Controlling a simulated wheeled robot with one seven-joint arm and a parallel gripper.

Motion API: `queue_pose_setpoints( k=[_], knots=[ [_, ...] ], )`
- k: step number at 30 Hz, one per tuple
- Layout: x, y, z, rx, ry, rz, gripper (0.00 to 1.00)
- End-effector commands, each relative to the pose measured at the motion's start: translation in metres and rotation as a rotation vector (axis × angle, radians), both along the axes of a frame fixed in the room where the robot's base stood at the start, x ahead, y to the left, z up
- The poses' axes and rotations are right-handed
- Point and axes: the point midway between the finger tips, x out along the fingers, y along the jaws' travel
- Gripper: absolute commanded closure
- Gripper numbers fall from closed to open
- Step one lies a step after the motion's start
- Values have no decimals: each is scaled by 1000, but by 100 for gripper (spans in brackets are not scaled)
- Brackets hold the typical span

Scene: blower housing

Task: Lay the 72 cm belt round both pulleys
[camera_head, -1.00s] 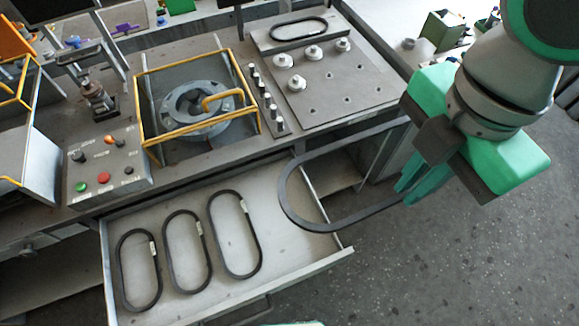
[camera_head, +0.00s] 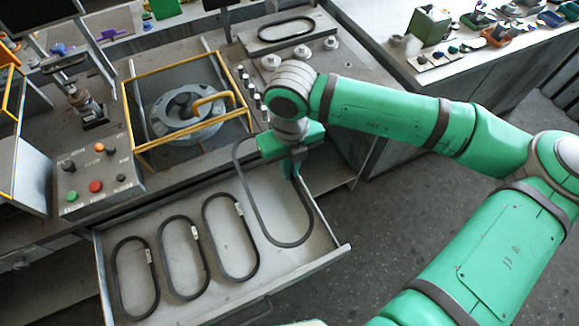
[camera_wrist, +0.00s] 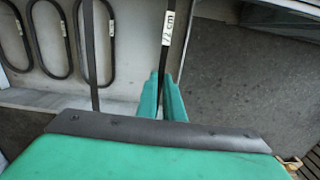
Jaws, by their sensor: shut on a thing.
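My gripper (camera_head: 291,172) is shut on a long black belt (camera_head: 285,244), and its fingers (camera_wrist: 162,78) close on one strand in the wrist view. A white tag on that strand (camera_wrist: 168,28) reads 72 cm. The belt is an open oval over the right end of the open drawer; its other strand runs parallel on the left in the wrist view. The arm and gripper hide part of its upper end. White round pulley-like pieces (camera_head: 302,53) stand on the grey plate behind; I cannot tell which are the two pulleys.
Three smaller tagged belts (camera_head: 231,236) lie in the drawer (camera_head: 180,314). Another belt (camera_head: 286,29) lies on a block at the back. A yellow-framed housing (camera_head: 190,62) and a button box (camera_head: 95,170) stand on the bench. Floor lies free at right.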

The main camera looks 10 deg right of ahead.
Motion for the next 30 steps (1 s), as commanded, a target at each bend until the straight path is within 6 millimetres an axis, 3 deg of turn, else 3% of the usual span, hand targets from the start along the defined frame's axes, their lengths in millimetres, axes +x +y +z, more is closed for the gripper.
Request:
queue_pose_setpoints(
  k=[8, 30],
  knots=[
    [1, 2, -18, 0, 0, 20, 100],
    [0, 2, -93, 0, 2, 17, 100]
  ],
)
